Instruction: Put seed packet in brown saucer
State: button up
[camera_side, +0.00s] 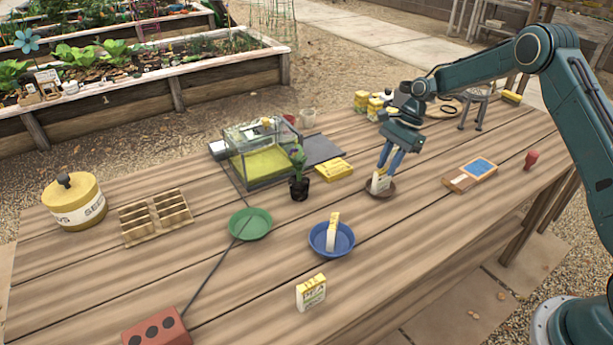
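A white and yellow seed packet (379,184) stands roughly upright at the small brown saucer (388,193), right of the table's middle. My gripper (385,174) points down over the saucer, with its two blue fingers close together around the packet's top. It appears shut on the packet; the fingertips partly hide the packet's upper part. I cannot tell whether the packet's bottom touches the saucer. Another packet (333,232) stands in the blue saucer (319,243), and one more packet (311,293) stands on the table near the front edge.
A green saucer (250,224), a small potted plant (299,181), a yellow box (334,169) and a clear case (262,155) lie to the left. A wooden block with a blue panel (470,175) and a red stamp (531,160) lie right. Bare planks lie between.

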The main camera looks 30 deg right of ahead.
jog(key=v, duration=0.6)
jog(key=shift+d+r, duration=0.2)
jog(key=shift+r, duration=0.05)
dwell(0.3)
notch_tip(320, 180, up, 11)
jog(key=n+t+h, duration=0.1)
jog(key=n, duration=0.3)
send_over(390, 184)
jog(key=s+a, duration=0.4)
jog(key=s+a+r+n+t+h, duration=0.15)
jog(key=s+a+r+n, duration=0.3)
jog(key=s+r, duration=0.45)
jog(key=s+f+n+t+h, duration=0.1)
jog(key=s+n, duration=0.8)
jog(key=s, duration=1.3)
jog(key=shift+s+t+h, duration=0.15)
jog(key=shift+t+h, duration=0.3)
jog(key=shift+t, duration=0.6)
